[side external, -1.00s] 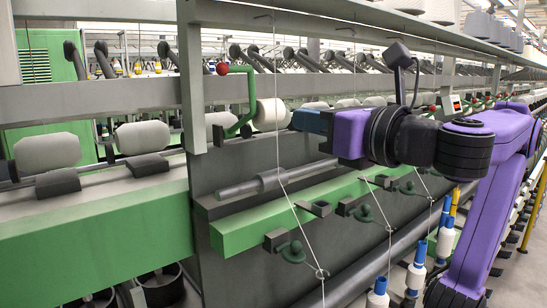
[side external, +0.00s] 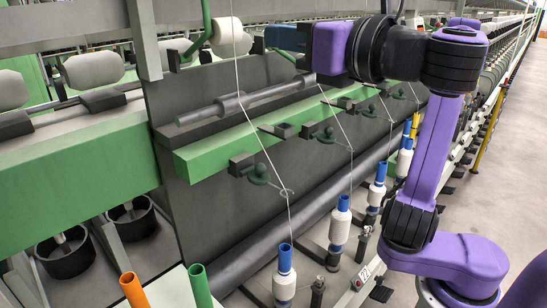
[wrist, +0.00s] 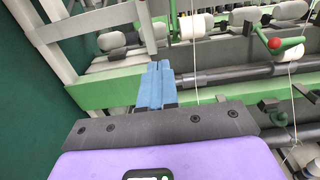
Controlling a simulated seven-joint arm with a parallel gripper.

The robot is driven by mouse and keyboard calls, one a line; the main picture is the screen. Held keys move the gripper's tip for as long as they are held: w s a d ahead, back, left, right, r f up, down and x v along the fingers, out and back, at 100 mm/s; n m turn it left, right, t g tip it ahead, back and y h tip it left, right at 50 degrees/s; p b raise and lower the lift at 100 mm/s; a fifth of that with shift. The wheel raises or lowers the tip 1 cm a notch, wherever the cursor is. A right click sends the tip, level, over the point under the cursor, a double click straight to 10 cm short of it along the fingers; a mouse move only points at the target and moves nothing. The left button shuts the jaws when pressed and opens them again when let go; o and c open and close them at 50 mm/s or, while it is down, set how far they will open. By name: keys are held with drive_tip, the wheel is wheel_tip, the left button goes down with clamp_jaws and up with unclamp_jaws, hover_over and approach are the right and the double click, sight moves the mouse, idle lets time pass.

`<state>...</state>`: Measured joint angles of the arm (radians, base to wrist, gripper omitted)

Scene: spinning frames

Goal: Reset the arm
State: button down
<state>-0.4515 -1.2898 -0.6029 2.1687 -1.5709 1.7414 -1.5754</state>
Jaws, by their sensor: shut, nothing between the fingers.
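My gripper (side external: 281,38) is at the top of the side view, in front of the spinning frame and to the right of a white yarn roll (side external: 230,37). My purple arm bends over from the right to hold it there. In the wrist view the blue fingers of my gripper (wrist: 155,84) lie side by side with nothing between them. They point toward the green rail (wrist: 108,92) and the grey bars of the frame. Whether they touch anything is not clear.
Blue-topped bobbins (side external: 340,222) stand in a row below my arm. Orange (side external: 132,288) and green (side external: 199,285) tubes stand at the front. A yarn strand (side external: 262,135) runs down the frame. A green lever with a red ball (wrist: 275,43) shows in the wrist view. The aisle floor (side external: 500,170) is clear.

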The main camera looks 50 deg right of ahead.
drive_tip(key=d+f+m+g+h, duration=0.1)
drive_tip(key=d+f+m+g, duration=0.25)
drive_tip(key=f, duration=0.55)
drive_tip(key=d+f+m+g, duration=0.25)
drive_tip(key=f+g, duration=0.25)
drive_tip(key=f, duration=0.5)
drive_tip(key=s+d+f+m+g, duration=0.3)
drive_tip(key=s+f+m+g, duration=0.1)
drive_tip(key=s+f+m, duration=0.2)
drive_tip(key=s+d+f+m+g+y, duration=0.1)
drive_tip(key=s+d+f+m+g, duration=0.3)
drive_tip(key=s+f+m, duration=0.3)
drive_tip(key=f+m+g, duration=0.1)
drive_tip(key=m, duration=0.3)
drive_tip(key=shift+s, duration=0.2)
